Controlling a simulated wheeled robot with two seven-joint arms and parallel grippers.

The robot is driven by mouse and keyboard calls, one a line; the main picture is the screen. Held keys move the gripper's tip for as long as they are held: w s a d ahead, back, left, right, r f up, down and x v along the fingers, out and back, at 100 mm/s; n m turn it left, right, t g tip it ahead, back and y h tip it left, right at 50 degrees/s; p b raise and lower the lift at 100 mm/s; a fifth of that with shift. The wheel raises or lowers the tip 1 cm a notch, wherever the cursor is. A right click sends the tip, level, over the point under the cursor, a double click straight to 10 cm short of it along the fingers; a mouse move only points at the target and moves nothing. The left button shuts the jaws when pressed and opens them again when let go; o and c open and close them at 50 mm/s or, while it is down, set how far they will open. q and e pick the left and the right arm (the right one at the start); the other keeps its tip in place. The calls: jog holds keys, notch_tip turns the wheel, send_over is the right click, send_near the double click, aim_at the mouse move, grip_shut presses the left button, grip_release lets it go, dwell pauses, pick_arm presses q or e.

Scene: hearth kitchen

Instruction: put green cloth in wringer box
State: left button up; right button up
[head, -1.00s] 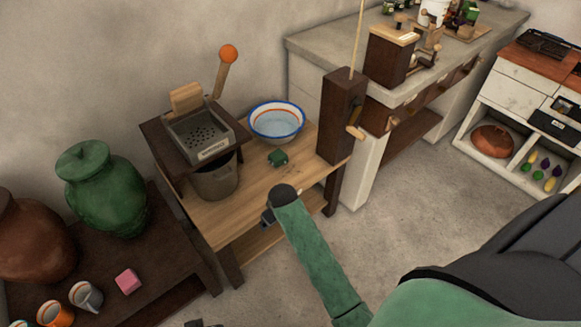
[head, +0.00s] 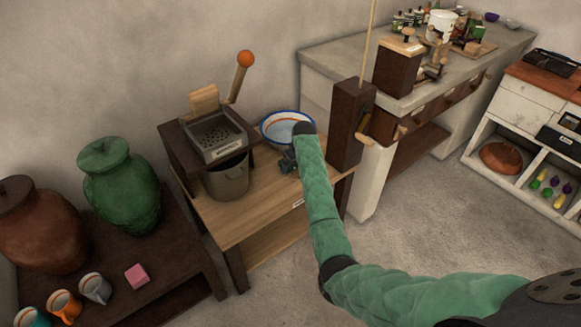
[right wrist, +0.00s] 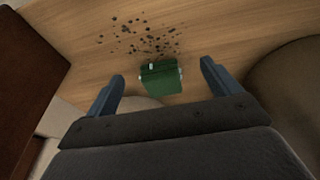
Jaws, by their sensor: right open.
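The green cloth (right wrist: 160,80) is a small folded bundle on the wooden table, seen ahead of and between my right gripper's fingers in the right wrist view. My right gripper (head: 287,163) is open, its blue fingers (right wrist: 162,72) apart on either side of the cloth, without visible contact. In the head view my right gripper and arm largely hide the cloth. The wringer box (head: 238,143) is a grey, labelled box with a perforated plate, left of my gripper on a dark stand. It has a wooden block and an orange-knobbed lever behind. My left gripper is not in view.
A white basin with a blue rim (head: 272,122) stands just behind my right gripper. A grey bucket (head: 228,180) sits under the wringer stand. A dark wooden post (head: 348,125) rises at the right. Dark specks (right wrist: 140,35) lie near the cloth.

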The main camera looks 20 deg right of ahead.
jog(key=w, duration=0.1)
jog(key=w+r, duration=0.1)
jog(key=w, duration=0.1)
jog(key=w+r, duration=0.1)
jog(key=shift+w+d+r, duration=0.2)
jog(key=shift+w+r, duration=0.05)
jog(key=shift+x, duration=1.35)
jog(key=x, duration=0.2)
jog(key=a+x, duration=0.1)
jog(key=x, duration=0.1)
jog(key=shift+w+f, duration=0.15)
jog(key=shift+f, duration=0.25)
jog(key=shift+c, duration=0.7)
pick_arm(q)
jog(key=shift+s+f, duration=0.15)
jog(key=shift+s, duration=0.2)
pick_arm(e)
jog(key=c, duration=1.1)
